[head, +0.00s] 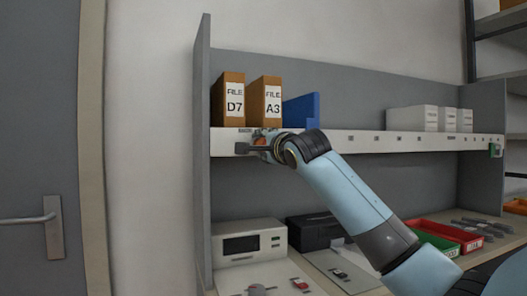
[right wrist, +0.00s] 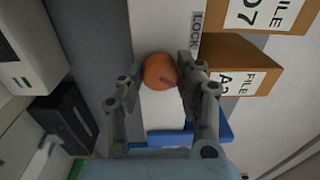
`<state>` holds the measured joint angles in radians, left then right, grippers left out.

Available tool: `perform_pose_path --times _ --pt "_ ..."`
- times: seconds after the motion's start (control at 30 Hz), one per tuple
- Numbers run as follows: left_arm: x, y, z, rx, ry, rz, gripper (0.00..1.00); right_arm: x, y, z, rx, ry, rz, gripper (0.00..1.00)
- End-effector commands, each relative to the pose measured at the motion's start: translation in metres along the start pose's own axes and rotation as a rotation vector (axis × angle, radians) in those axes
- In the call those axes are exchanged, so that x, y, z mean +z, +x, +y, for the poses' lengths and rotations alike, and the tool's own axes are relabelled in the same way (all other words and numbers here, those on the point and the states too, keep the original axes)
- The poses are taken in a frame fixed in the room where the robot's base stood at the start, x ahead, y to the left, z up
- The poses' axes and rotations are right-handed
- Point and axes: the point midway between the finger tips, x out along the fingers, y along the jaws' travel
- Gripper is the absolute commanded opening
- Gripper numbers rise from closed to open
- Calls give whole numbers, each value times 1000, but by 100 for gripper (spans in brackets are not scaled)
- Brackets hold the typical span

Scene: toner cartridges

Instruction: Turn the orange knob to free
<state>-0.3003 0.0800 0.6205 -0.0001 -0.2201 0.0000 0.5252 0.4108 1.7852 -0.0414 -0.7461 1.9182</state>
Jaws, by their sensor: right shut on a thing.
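The orange knob (right wrist: 160,70) sits on the white front strip (right wrist: 158,25) of the shelf. A reddish pointer mark on it faces the lower right of the right wrist view. A label reading LOCK (right wrist: 195,30) is on the strip near it; no label reading free can be made out. My right gripper (right wrist: 156,76) has one finger on each side of the knob and is shut on it. In the head view my right gripper (head: 256,146) is at the left end of the strip and mostly hides the knob. My left gripper is not in view.
Brown files D7 (head: 229,102) and A3 (head: 265,103) and a blue holder (head: 301,110) stand just above the knob. White boxes (head: 418,119) are farther right. Below are a grey device (head: 249,241), a black device (head: 313,229), and red (head: 449,234) and green trays (head: 436,241).

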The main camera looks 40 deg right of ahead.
Motion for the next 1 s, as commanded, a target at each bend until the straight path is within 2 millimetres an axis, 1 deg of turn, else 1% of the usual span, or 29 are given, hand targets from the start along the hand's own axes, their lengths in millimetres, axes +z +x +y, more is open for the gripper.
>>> perform_pose_path --times 0.03,0.2,0.4,0.97,1.0 --pt "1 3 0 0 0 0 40 0 0 2 1 29 1 4" --pt "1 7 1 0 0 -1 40 0 0 2 2 121 4 4" --pt "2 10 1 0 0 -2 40 0 0 2 2 184 6 3" --pt "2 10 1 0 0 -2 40 0 0 1 3 210 7 3" --pt "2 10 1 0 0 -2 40 0 0 1 3 210 7 41"
